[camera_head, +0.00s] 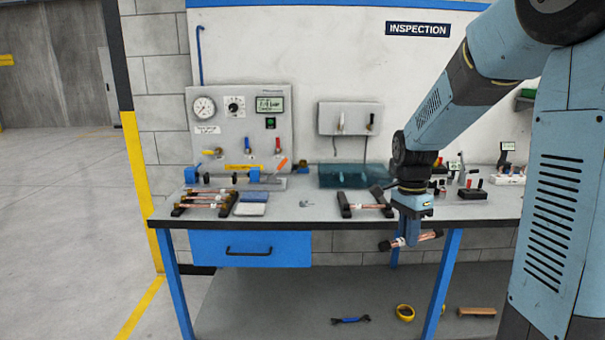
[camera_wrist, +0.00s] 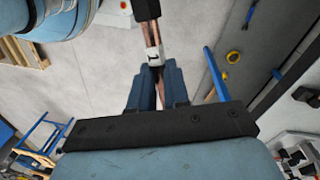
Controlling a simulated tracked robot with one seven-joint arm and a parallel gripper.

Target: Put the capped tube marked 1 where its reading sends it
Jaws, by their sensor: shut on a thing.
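My gripper (camera_head: 409,238) is shut on a copper tube (camera_head: 427,237) with dark ends, held in front of the bench edge and below the level of the bench top. The tube lies nearly level in the head view. In the wrist view the fingers (camera_wrist: 158,82) close around the tube (camera_wrist: 147,33), which carries a white label (camera_wrist: 153,57) with a dark mark that looks like a 1.
A left rack (camera_head: 179,210) holds several copper tubes. A middle rack (camera_head: 345,209) holds at least one. A teal see-through tray (camera_head: 335,180) stands behind it. Small fixtures crowd the right of the bench (camera_head: 300,217). A blue drawer (camera_head: 285,250) hangs below.

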